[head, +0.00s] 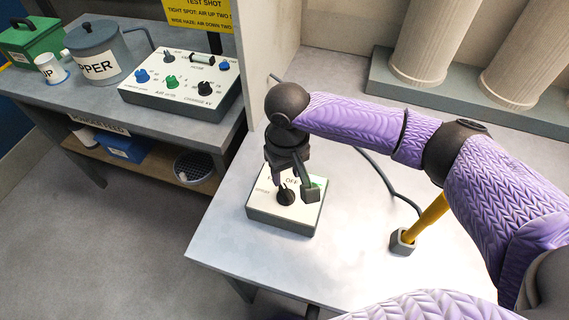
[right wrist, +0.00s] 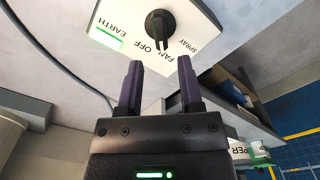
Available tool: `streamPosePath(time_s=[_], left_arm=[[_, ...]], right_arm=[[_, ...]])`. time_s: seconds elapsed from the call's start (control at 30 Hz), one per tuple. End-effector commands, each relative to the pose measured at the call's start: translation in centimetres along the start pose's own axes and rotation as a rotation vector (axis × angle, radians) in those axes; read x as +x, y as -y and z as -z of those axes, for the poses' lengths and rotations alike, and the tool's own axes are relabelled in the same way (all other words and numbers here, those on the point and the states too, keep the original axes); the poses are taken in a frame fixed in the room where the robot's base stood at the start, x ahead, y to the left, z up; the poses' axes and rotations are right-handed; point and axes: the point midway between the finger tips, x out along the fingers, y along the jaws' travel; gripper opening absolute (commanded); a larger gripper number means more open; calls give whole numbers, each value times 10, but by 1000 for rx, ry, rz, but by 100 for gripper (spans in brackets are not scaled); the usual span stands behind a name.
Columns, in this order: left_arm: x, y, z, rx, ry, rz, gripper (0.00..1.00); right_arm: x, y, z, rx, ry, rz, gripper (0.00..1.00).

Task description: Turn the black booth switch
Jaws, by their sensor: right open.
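The black booth switch (head: 286,197) is a round knob with a raised bar, on the white top of a small box (head: 264,212) on the light table. In the right wrist view the switch (right wrist: 160,28) is ringed by the labels EARTH, OFF, FAN and SPRAY. Its bar lies near OFF and FAN; I cannot tell exactly which it marks. My right gripper (head: 296,188) is over the box, pointing down, open and empty. In the right wrist view its fingers (right wrist: 159,72) are apart, and the knob shows beyond their tips, between their lines. My left gripper is not in view.
A yellow-handled tool stands in a grey holder (head: 402,242) right of the box. A dark cable (head: 381,172) crosses the table behind. A control panel (head: 182,84) with several knobs, a hopper pot (head: 97,52) and a green box (head: 31,40) stand on the left bench. Pale columns (head: 430,40) stand behind.

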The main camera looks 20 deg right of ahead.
Motion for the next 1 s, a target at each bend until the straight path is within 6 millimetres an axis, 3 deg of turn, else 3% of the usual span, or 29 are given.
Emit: streamPosePath(time_s=[0.03,0.33,0.4,0.6,0.83,0.93,1.0], left_arm=[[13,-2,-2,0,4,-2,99],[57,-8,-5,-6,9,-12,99],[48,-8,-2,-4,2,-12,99],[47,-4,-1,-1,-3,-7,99],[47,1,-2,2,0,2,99],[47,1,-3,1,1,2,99],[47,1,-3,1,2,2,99]], right_arm=[[12,0,0,-1,1,0,47],[48,0,0,-2,1,-2,47],[51,1,-1,0,4,1,47],[67,0,0,0,1,0,47],[66,0,0,-1,-1,0,0],[66,1,0,59,1,3,0],[68,2,-1,345,6,8,0]])
